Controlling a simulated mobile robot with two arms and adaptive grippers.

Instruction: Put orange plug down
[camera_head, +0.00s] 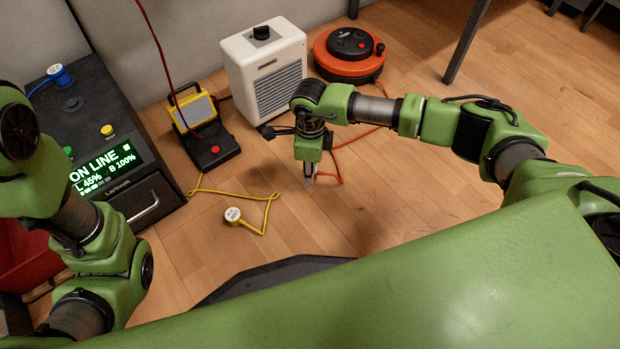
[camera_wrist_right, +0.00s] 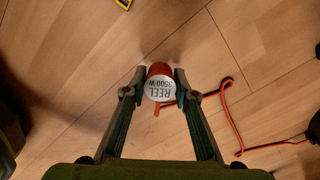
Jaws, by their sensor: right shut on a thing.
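My right gripper (camera_head: 309,180) points down over the wooden floor, in front of the white heater. In the right wrist view its two fingers (camera_wrist_right: 159,88) are shut on the orange plug (camera_wrist_right: 159,70). The plug's white round end reads "REEL 3500 W" and faces the wrist camera. An orange cord (camera_wrist_right: 228,112) runs from the plug to the right across the floor. In the head view the plug is mostly hidden by the gripper; I cannot tell its exact height above the floor. My left arm is at the left of the head view, but its gripper is not visible.
An orange cable reel (camera_head: 349,56) and a white heater (camera_head: 265,66) stand at the back. A yellow work lamp (camera_head: 196,112) is beside them. A yellow-corded plug (camera_head: 233,215) lies on the floor. The black power unit (camera_head: 110,140) is left.

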